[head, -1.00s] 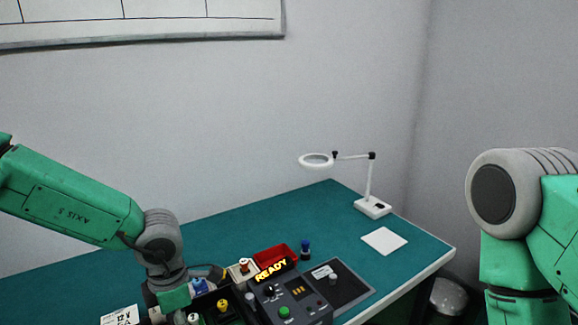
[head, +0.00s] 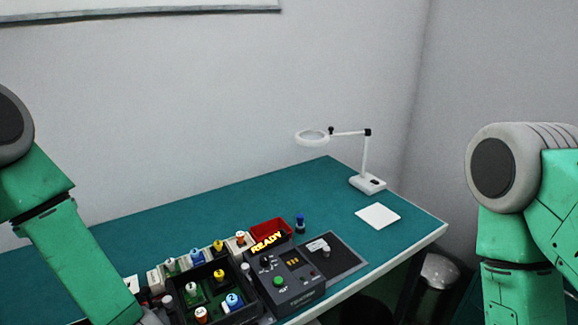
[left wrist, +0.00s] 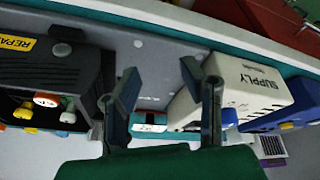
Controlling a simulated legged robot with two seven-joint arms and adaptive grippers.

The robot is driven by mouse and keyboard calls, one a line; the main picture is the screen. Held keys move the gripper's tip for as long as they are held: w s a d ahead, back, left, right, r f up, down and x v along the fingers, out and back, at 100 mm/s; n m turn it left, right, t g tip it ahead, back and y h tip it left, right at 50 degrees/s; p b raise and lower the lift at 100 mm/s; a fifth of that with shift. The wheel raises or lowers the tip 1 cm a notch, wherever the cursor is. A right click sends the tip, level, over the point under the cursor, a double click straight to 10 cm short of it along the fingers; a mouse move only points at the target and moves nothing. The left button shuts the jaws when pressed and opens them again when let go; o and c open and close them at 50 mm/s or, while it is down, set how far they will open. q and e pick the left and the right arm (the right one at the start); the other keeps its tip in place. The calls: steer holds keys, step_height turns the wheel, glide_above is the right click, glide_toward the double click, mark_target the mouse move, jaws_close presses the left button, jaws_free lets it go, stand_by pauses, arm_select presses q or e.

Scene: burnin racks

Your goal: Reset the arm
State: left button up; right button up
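My left arm comes down from the left edge of the head view to the bottom left, where its gripper is out of frame. In the left wrist view my left gripper (left wrist: 160,72) is open, its two dark fingers wide apart with nothing between them. A grey surface shows beyond the fingers. A white box marked SUPPLY (left wrist: 250,88) is right of the fingers, and a dark box with a yellow REPAIR label (left wrist: 15,42) is to the left. My right arm hangs at the right of the head view, its gripper out of frame.
The table's back left is clear.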

arm_select(q)
steer(key=s+a+f+m+g+h, duration=0.1)
steer(key=s+a+f+m+h, duration=0.1)
steer(key=s+m, duration=0.55)
steer(key=s+a+f+m+g+h, duration=0.1)
steer(key=s+a+f+m, duration=0.3)
steer(key=s, duration=0.6)
steer(key=d+f+b, duration=0.1)
steer(key=f+b, duration=0.7)
steer(key=b, duration=0.1)
steer(key=d+f+m+b, duration=0.1)
steer(key=d+f+b, duration=0.1)
steer(key=f+b, duration=0.6)
steer(key=shift+w+d+f+b, duration=0.25)
steer(key=shift+f+b, duration=0.15)
steer(key=shift+b, duration=0.6)
arm_select(e)
step_height(320, 180, down, 19)
steer(key=a, duration=0.1)
steer(key=shift+a+r, duration=0.15)
steer(key=shift+a, duration=0.05)
